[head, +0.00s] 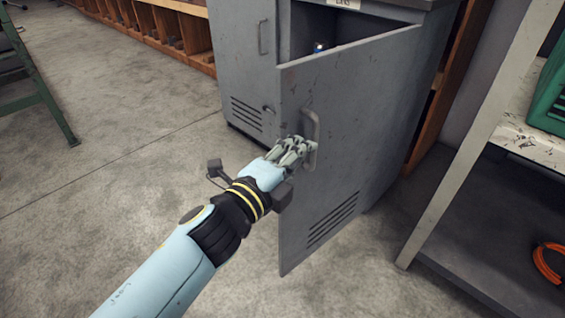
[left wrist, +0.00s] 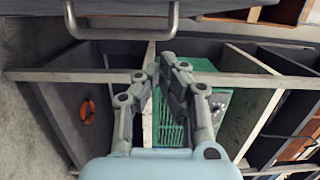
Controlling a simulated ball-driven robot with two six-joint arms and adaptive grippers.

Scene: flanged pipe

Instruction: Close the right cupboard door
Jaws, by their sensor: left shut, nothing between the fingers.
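The grey cupboard's right door (head: 350,150) stands open, swung out toward me, with a slot vent low on it. Its bar handle (head: 314,125) is beside my left gripper (head: 298,147). The handle also shows in the left wrist view (left wrist: 122,33), at the top left beyond the fingertips. My left gripper (left wrist: 163,62) is shut and empty, its fingers together near the handle; I cannot tell whether they touch the door. The left cupboard door (head: 243,60) is closed. Part of the cupboard's dark inside shows above the open door. My right gripper is in neither view.
A workbench (head: 470,150) with a green crate (head: 550,95) on it stands at the right. An orange coil (head: 547,262) lies on its lower shelf. Wooden shelving (head: 165,25) is at the back left. The concrete floor (head: 120,190) left of the door is clear.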

